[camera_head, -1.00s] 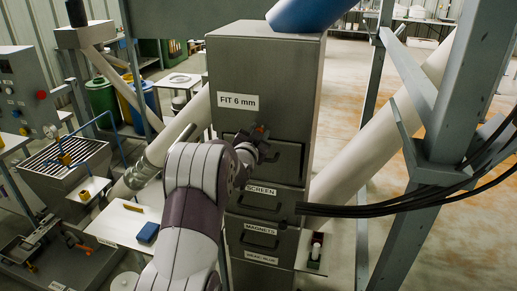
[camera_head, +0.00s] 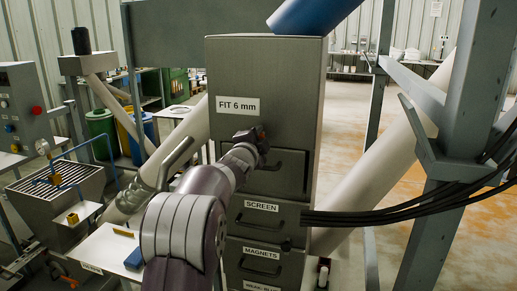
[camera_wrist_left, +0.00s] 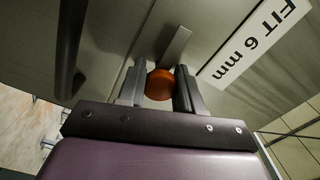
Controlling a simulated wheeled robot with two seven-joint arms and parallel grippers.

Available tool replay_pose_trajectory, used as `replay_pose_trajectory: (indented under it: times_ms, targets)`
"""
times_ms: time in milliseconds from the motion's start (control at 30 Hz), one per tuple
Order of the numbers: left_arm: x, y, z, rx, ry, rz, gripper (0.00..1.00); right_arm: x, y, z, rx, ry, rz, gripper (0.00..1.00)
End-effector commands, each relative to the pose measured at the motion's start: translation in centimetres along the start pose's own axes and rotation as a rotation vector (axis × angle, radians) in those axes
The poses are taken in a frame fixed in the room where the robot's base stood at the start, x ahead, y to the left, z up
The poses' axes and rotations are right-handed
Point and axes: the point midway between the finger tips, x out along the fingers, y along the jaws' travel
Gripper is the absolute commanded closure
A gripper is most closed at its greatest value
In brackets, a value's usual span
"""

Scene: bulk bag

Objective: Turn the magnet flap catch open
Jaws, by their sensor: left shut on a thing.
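The catch shows as an orange round knob (camera_wrist_left: 160,84) in the left wrist view, with a flat grey metal strip (camera_wrist_left: 176,46) beside it. It sits by the upper edge of the dark flap (camera_head: 284,178) on the grey cabinet. My left gripper (camera_head: 259,139) is at the flap's upper left area, below the FIT 6 mm label. Its two fingers (camera_wrist_left: 160,90) are shut on the knob, one on each side. In the head view the gripper hides most of the catch. My right gripper is not in view.
Below the flap are drawers labelled SCREEN (camera_head: 262,206) and MAGNETS (camera_head: 262,254), with handles. Black cables (camera_head: 370,219) run to the cabinet from a steel post (camera_head: 450,130) at the right. A blue pipe (camera_head: 305,14) sits above. A side table (camera_head: 105,245) stands left.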

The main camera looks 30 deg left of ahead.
Motion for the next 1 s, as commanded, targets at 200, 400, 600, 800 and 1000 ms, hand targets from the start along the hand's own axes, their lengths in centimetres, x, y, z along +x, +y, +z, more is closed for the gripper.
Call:
replay_pose_trajectory:
  times_ms: [200, 400, 600, 800, 1000]
  targets:
    - [0.02, 0.28, 0.05, 0.059, 0.0, 0.003, 0.95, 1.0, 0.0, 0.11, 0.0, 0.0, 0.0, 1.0]
    - [0.02, 0.18, 0.0, 0.076, 0.0, 0.003, 0.95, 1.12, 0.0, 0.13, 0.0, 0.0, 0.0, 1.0]
    - [0.02, 0.17, 0.0, 0.076, 0.0, 0.004, 0.95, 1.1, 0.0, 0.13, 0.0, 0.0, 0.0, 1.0]
    - [0.03, 0.18, 0.0, 0.076, 0.0, 0.004, 0.42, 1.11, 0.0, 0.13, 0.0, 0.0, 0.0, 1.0]
    - [0.03, 0.2, 0.01, 0.075, 0.0, 0.004, 0.4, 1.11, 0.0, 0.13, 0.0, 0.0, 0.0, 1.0]
